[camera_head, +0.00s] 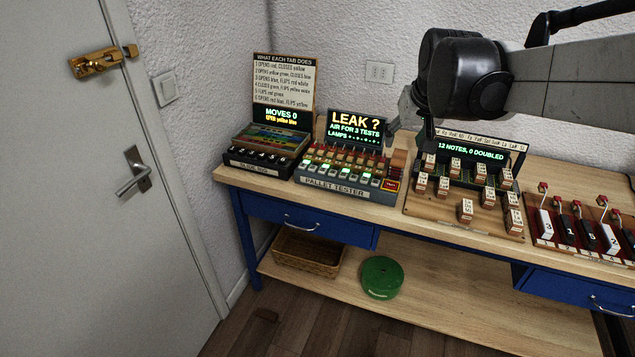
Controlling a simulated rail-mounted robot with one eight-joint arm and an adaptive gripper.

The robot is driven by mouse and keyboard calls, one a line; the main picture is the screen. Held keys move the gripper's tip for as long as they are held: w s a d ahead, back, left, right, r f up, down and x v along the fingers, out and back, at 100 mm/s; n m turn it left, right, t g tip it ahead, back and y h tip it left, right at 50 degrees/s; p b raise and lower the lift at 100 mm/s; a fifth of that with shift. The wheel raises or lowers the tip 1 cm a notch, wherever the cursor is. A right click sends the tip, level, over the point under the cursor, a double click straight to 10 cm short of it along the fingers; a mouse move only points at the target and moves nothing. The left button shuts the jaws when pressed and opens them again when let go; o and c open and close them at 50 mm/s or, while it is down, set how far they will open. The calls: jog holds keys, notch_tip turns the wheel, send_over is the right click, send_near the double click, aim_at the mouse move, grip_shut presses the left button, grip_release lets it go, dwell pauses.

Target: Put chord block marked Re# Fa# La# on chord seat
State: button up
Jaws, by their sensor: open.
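Several small pale wooden blocks with dark lettering stand on and in front of a dark stepped rack on a wooden board (438,208), right of the bench's middle. One block (466,209) stands alone near the board's front. The lettering is too small to read, so I cannot tell which block is marked Re# Fa# La#. The rack's display (470,151) reads "12 NOTES, 0 DOUBLED". I cannot make out the chord seat for certain. My gripper (403,128) is open, above and behind the board's left end, apart from the blocks. My arm hides part of the rack's back.
The pallet tester (345,188) and a tab box (262,165) with a sign stand left on the bench. Numbered black and white keys with red levers (567,229) stand at right. A basket (306,252) and green round object (381,277) sit on the lower shelf.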

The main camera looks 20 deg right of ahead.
jog(key=s+a+f+n+y, duration=0.1)
jog(key=s+a+f, duration=0.2)
jog(key=s+a, duration=0.5)
jog(key=s+a+f+n+t, duration=0.1)
jog(key=s+a+f+n, duration=0.1)
jog(key=s+a, duration=0.6)
jog(key=shift+a+f+y, duration=0.4)
jog(key=shift+a+f, duration=0.3)
jog(key=shift+a, duration=0.35)
jog(key=shift+f, duration=0.2)
